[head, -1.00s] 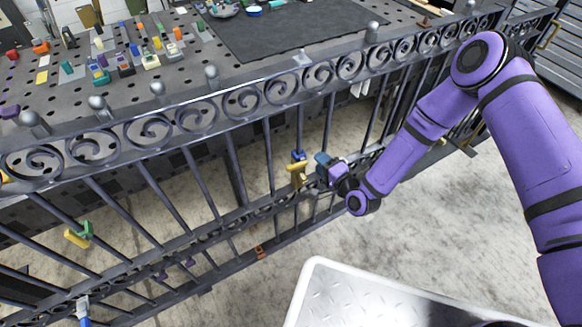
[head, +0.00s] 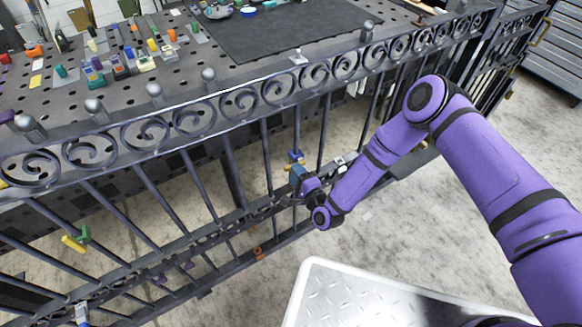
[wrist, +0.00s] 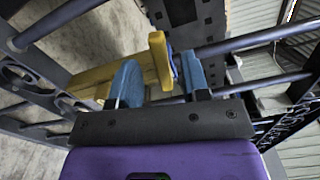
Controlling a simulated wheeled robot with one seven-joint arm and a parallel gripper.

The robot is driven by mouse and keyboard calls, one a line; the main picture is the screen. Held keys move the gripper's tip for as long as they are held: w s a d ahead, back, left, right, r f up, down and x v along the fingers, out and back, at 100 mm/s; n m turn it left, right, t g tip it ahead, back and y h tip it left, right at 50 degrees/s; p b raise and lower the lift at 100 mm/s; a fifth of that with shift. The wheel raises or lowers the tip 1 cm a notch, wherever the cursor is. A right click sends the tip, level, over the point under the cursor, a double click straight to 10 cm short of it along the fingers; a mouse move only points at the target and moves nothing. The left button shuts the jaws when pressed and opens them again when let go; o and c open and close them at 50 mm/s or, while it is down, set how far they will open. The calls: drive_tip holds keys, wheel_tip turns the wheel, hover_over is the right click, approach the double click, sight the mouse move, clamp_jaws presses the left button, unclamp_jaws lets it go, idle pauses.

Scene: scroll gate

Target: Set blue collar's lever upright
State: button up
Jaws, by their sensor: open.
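The blue collar (head: 296,156) sits on an upright bar of the gate in the head view. Its yellow lever is mostly hidden there by my gripper (head: 298,178), which is just below and in front of the collar. In the wrist view, the yellow lever (wrist: 159,60) shows as a block with a wide arm running left. Its end appears between the two blue fingers of my gripper (wrist: 160,80), with gaps on both sides. A sliver of blue shows beside the lever. My gripper is open. Whether a finger touches the lever is unclear.
The dark scrollwork gate (head: 240,103) runs across the view. A green collar with a yellow lever (head: 75,242) is on a bar at left, and an orange piece (head: 257,252) is low down. A perforated table (head: 60,100) stands behind. A pale tread-plate surface (head: 350,295) is in front.

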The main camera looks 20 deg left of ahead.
drive_tip(key=shift+x, duration=1.75)
clamp_jaws()
